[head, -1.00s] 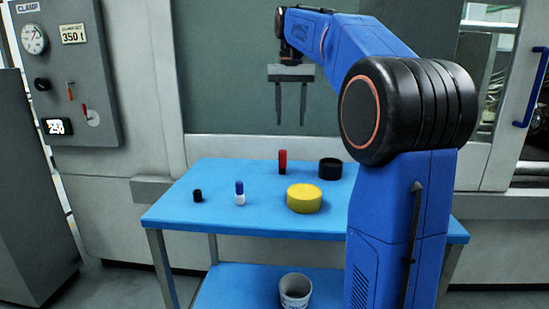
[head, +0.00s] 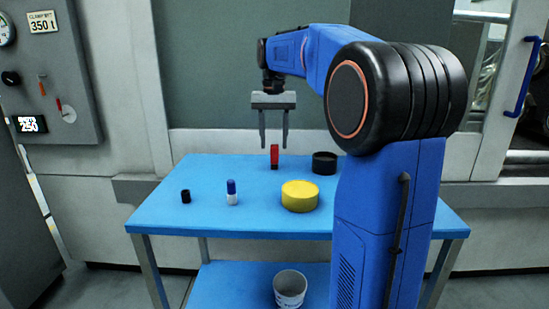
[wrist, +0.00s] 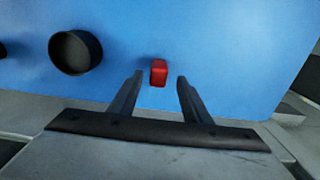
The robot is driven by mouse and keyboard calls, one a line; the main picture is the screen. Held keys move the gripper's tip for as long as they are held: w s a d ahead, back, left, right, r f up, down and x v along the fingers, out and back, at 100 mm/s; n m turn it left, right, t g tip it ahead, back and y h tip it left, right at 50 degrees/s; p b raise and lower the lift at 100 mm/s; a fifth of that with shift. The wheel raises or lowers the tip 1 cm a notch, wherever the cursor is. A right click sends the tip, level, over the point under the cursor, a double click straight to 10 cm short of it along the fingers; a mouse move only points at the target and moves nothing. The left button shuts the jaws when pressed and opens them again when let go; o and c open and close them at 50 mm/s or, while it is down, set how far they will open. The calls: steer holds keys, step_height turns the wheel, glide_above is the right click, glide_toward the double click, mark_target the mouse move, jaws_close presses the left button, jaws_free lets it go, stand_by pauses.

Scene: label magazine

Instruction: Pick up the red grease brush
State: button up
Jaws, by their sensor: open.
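The red grease brush (head: 274,157) stands upright near the back edge of the blue table, and only its plain red body shows. My gripper (head: 273,147) is open and points down above it, with its two fingers to either side of the brush in the head view. In the wrist view the red grease brush (wrist: 158,73) lies between and just beyond the two fingertips of my gripper (wrist: 158,76). Nothing is held, and I cannot tell the exact height gap.
On the blue table (head: 180,225) are a yellow round tin (head: 300,196), a black round container (head: 324,163), a blue-and-white bottle (head: 232,193) and a small black cylinder (head: 185,196). A white bucket (head: 290,288) stands on the lower shelf. A machine wall stands close behind the table.

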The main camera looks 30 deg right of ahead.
mark_target(275, 157)
steer(key=shift+s+f, duration=0.15)
steer(key=shift+f, duration=3.05)
jaws_close()
